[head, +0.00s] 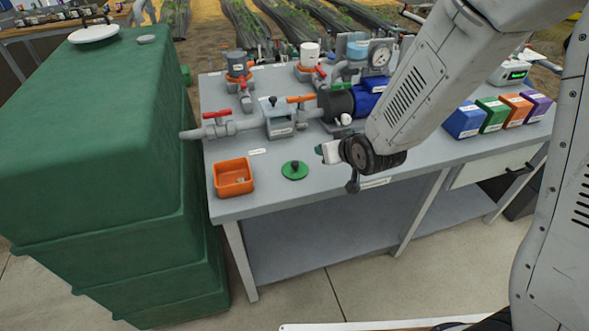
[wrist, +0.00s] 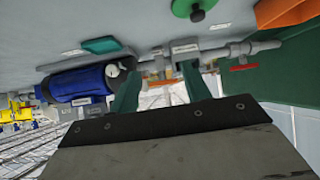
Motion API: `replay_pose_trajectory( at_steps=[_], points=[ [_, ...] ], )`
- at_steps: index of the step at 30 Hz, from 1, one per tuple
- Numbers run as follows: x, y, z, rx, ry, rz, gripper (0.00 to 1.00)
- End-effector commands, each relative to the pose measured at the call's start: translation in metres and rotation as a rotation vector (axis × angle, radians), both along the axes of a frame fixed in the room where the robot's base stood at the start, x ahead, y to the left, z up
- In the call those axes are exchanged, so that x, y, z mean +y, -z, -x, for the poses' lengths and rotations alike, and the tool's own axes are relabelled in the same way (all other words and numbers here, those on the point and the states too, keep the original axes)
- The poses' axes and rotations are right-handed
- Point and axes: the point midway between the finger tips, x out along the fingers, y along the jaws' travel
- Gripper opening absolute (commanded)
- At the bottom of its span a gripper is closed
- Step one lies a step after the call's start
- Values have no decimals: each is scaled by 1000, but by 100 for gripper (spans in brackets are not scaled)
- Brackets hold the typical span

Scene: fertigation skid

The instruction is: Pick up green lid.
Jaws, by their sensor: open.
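In the wrist view the lid (wrist: 186,8) is at the top edge, partly cut off. My gripper (head: 325,153) is just right of the lid and above the bench in the head view, apart from it. In the wrist view my gripper (wrist: 160,88) shows two green fingers spread apart with nothing between them.
An orange bin (head: 233,178) stands left of the lid. Behind are grey pipework with red-handled valves (head: 217,115) and a blue pump (head: 370,97). Coloured boxes (head: 493,114) stand at the right. A large green tank (head: 110,150) borders the bench's left side. Bench around the lid is clear.

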Motion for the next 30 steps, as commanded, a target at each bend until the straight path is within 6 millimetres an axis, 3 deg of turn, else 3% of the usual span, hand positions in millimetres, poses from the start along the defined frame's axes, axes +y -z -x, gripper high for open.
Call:
replay_pose_trajectory(
  at_steps=[1,3,9,16,30],
  points=[
    [14,21,-1,-31,-26,-13,47],
    [30,38,-4,-90,-55,-40,47],
    [59,70,1,-215,-112,-104,47],
    [72,82,-1,-265,-131,-131,47],
    [97,102,-54,-266,-130,-131,47]
  ],
)
